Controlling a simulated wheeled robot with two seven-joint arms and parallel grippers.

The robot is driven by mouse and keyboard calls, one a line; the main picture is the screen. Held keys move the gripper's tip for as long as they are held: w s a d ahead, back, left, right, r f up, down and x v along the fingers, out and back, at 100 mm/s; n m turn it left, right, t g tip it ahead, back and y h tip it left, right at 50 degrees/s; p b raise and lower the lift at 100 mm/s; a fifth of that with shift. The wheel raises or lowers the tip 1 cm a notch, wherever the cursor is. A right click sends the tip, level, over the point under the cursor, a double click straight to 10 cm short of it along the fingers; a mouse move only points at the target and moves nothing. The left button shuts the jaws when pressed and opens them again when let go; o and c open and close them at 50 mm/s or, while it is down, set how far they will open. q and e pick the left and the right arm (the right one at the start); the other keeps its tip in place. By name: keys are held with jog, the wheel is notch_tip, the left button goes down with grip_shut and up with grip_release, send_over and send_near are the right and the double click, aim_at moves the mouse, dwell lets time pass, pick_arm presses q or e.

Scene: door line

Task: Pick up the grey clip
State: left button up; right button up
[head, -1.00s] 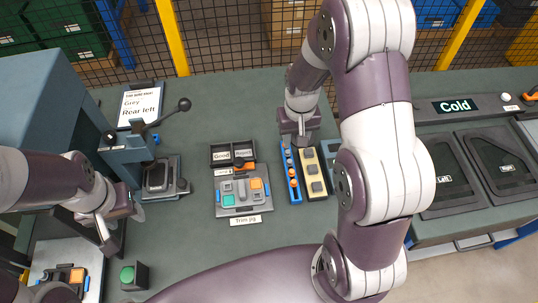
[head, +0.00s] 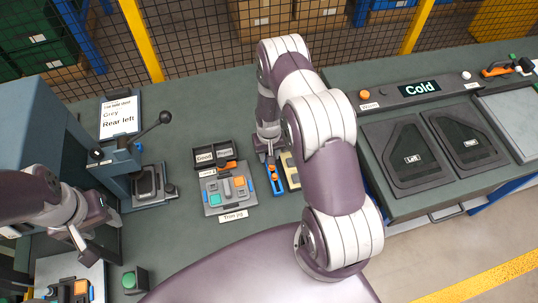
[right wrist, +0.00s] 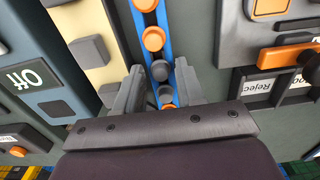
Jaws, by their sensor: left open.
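A blue rail (right wrist: 181,35) holding orange and grey round clips runs between the fingers of my right gripper (right wrist: 160,88). A grey clip (right wrist: 160,70) sits on the rail, just ahead of the fingertips, with an orange clip above it in the picture. Another dark clip and an orange one show lower, partly hidden by my gripper. My right gripper is open, with a finger on each side of the rail. In the head view the rail (head: 276,182) is partly hidden by my right arm. My left gripper (head: 95,230) is open and empty at the left.
A cream strip with grey blocks (head: 292,171) lies right beside the rail. The trim jig (head: 228,192) and the Good and Reject trays (head: 213,155) are to its left. A press with a lever (head: 146,180) and a card reading "Grey, Rear left" (head: 119,118) stand further left.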

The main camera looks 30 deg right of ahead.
grip_shut()
jog(key=shift+r, duration=0.1)
dwell(0.3)
